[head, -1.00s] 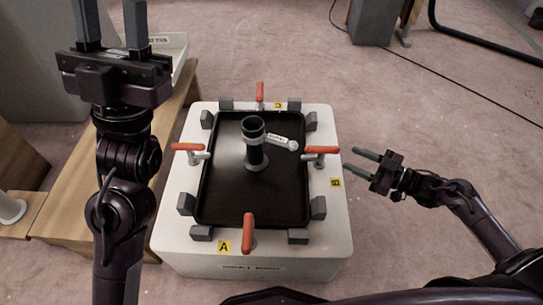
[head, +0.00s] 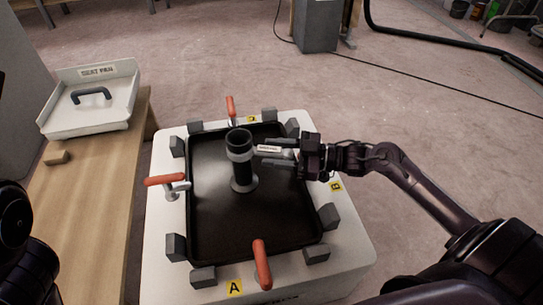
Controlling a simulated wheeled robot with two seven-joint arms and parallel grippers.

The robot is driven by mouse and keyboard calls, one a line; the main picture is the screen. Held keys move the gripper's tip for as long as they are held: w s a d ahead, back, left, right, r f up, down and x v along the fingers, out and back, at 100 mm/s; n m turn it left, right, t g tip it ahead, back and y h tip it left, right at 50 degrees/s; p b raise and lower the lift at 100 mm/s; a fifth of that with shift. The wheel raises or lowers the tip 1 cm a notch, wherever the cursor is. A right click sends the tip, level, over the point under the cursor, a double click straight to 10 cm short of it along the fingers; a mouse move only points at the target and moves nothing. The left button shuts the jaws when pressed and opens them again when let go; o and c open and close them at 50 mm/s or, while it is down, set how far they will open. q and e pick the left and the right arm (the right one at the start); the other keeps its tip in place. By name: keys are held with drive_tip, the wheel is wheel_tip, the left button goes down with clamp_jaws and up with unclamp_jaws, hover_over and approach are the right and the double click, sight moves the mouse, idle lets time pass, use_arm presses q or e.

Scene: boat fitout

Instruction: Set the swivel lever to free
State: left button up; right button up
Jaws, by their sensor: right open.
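A black post (head: 243,172) with a grey collar stands upright on a dark tray (head: 215,225). The swivel lever (head: 269,149), a light bar with a small label, sticks out from the collar to the right. My right gripper (head: 272,153) is open, its two dark fingers pointing left. In the picture the lever lies between the fingers; I cannot tell whether they touch it. The lever's outer end is hidden by the gripper. Only part of my left arm shows at the left edge; its gripper is out of view.
The white base (head: 166,235) carries grey blocks and orange-handled clamps at left (head: 164,180), front (head: 262,265) and back (head: 231,107). A wooden bench (head: 95,205) at left holds a white seat pan (head: 112,108) and a small wooden block (head: 57,157).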

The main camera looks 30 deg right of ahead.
drive_tip(key=shift+w+a, duration=0.25)
drive_tip(key=shift+a, duration=0.15)
clamp_jaws()
